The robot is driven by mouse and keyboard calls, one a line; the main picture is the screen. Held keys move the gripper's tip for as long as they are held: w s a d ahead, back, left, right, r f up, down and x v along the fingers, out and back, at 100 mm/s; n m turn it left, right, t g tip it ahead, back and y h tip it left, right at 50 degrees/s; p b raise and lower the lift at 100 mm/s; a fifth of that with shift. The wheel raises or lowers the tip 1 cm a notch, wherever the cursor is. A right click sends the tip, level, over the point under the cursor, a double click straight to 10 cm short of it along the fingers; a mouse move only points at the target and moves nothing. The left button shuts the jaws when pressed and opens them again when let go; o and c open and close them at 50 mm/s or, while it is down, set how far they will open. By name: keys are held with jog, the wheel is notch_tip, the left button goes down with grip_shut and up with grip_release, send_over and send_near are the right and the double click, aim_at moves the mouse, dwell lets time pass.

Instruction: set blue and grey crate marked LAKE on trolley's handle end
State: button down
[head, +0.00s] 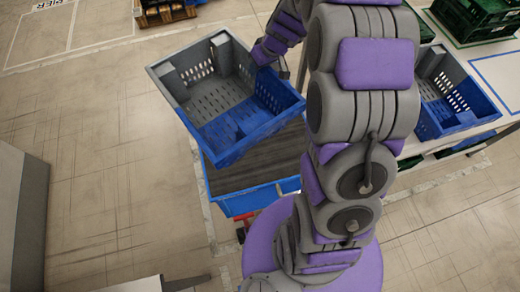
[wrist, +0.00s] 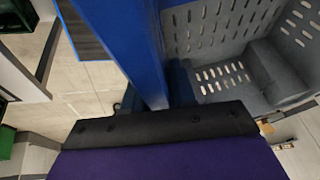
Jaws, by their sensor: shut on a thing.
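A blue and grey crate (head: 245,136) hangs tilted in the head view, empty, with slotted walls and floor. My gripper (head: 281,67) is shut on its rim at the far right side, partly hidden by my arm. In the wrist view the crate's blue wall (wrist: 135,50) runs into the gripper, with the grey slotted inside to the right. No LAKE marking is readable. The trolley (head: 250,200), with a dark deck and blue edge, stands below the crate. The crate covers much of the deck, and the handle cannot be made out.
Another blue and grey crate (head: 447,95) stands on the pale bench (head: 483,131) at right. Green crates (head: 475,18) are at the top right. A grey cabinet (head: 25,215) stands at the left edge. The floor left of the trolley is clear.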

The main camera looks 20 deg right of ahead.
jog(key=s+d+f+n+g, duration=0.1)
jog(key=d+f+n+g, duration=0.15)
jog(key=f+n, duration=0.4)
jog(key=s+d+f+n+g+y, duration=0.1)
jog(key=d+f+n, duration=0.25)
jog(key=f, duration=0.65)
jog(key=s+d+f+n+g, duration=0.15)
jog(key=d+f+n, duration=0.25)
jog(key=f, duration=0.5)
jog(key=w+a+f+b, duration=0.1)
jog(key=w+a+f, duration=0.1)
jog(key=w+a, duration=0.2)
jog(key=w+a+f+b, duration=0.2)
jog(key=w+a, duration=0.2)
jog(key=a, duration=0.5)
jog(key=shift+w+f, duration=0.4)
jog(key=c, duration=0.9)
grip_release()
jog(key=shift+f, duration=0.1)
